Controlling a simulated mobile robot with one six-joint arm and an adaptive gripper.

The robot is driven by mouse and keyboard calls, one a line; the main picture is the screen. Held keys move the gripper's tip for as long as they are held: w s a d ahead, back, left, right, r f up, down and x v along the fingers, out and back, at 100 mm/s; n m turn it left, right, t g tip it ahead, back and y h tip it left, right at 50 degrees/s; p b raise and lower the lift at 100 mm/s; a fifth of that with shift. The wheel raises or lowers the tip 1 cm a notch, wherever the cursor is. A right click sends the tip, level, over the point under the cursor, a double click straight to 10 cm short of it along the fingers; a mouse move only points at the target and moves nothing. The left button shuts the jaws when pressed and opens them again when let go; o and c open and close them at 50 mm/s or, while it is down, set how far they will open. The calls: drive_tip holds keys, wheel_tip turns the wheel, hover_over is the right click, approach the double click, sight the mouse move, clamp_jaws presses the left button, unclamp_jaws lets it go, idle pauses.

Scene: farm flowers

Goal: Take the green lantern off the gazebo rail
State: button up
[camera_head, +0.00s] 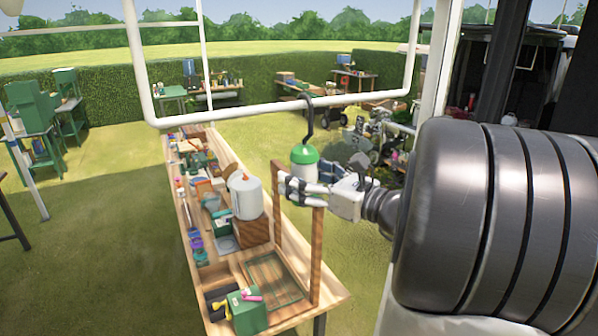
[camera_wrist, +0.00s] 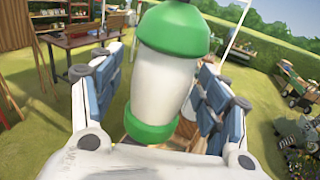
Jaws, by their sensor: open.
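The green lantern (camera_head: 304,160) has a green top and a pale body. It hangs by a dark hook from the white gazebo rail (camera_head: 285,108). My gripper (camera_head: 296,187) is at the lantern's lower part, reaching in from the right. In the wrist view the lantern (camera_wrist: 165,82) stands between the two fingers of my gripper (camera_wrist: 160,100), with its green top, white body and green base showing. The fingers are spread, with a gap visible on each side of the lantern. The hook's contact with the rail is small in the head view.
A long wooden bench (camera_head: 325,290) runs below, crowded with tools. A white canister (camera_head: 245,197) stands on a wooden block there, and a wooden frame (camera_head: 317,255) rises close under my gripper. A white gazebo post (camera_head: 437,70) is to the right.

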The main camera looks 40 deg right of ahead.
drive_tip(key=shift+s, duration=0.1)
drive_tip(key=shift+c, duration=0.5)
drive_tip(key=c, duration=1.3)
drive_tip(key=shift+r, duration=0.1)
